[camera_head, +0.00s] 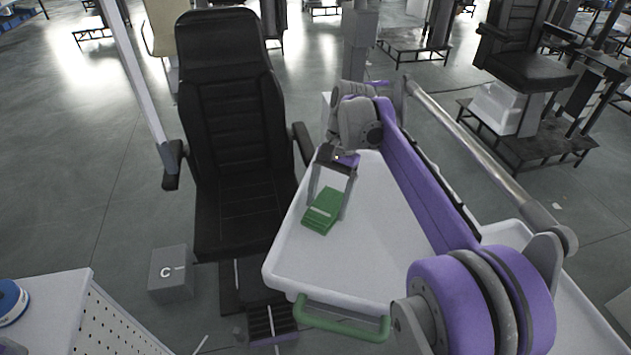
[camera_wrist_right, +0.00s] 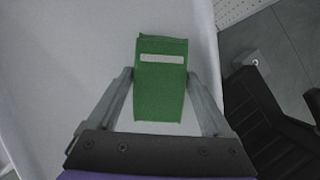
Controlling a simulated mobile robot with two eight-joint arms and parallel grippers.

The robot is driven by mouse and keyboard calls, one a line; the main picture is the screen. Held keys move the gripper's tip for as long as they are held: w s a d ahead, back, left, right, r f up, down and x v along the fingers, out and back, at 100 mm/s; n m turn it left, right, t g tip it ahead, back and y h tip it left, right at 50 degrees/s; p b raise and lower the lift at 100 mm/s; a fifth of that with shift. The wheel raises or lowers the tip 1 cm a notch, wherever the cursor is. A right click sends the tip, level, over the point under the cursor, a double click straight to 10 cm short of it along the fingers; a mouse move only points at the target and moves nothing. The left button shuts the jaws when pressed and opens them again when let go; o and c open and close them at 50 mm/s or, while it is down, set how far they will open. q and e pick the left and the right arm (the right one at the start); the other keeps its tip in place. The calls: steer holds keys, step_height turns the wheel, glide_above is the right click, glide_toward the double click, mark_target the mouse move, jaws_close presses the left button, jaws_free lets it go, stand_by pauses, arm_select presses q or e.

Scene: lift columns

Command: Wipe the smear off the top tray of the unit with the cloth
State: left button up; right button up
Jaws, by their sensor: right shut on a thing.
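The cloth is a folded green pad with a pale stripe (camera_head: 322,212). It also shows in the right wrist view (camera_wrist_right: 160,98). My right gripper (camera_head: 329,202) is shut on the cloth, with one finger on each side of it. The cloth is at the white top tray (camera_head: 345,268) of the unit, over its left part; I cannot tell whether it touches the surface. I see no smear on the visible tray surface; my right arm covers part of the tray's right side. My left gripper is not in view.
A black padded chair (camera_head: 232,140) stands close to the tray's left side. The unit has a green handle (camera_head: 340,322) at its near edge. A white perforated cabinet (camera_head: 60,312) stands at the lower left.

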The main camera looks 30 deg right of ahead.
step_height(320, 180, up, 3)
steer(key=shift+f, duration=0.2)
steer(key=shift+s+d+r+p, duration=0.15)
steer(key=shift+d+r+p, duration=0.05)
steer(key=shift+r+p, duration=0.45)
steer(key=shift+r, duration=0.45)
step_height(320, 180, up, 2)
steer(key=shift+a+r+p, duration=0.1)
steer(key=shift+p, duration=0.5)
steer(key=shift+r+p, duration=0.3)
steer(key=shift+r, duration=0.3)
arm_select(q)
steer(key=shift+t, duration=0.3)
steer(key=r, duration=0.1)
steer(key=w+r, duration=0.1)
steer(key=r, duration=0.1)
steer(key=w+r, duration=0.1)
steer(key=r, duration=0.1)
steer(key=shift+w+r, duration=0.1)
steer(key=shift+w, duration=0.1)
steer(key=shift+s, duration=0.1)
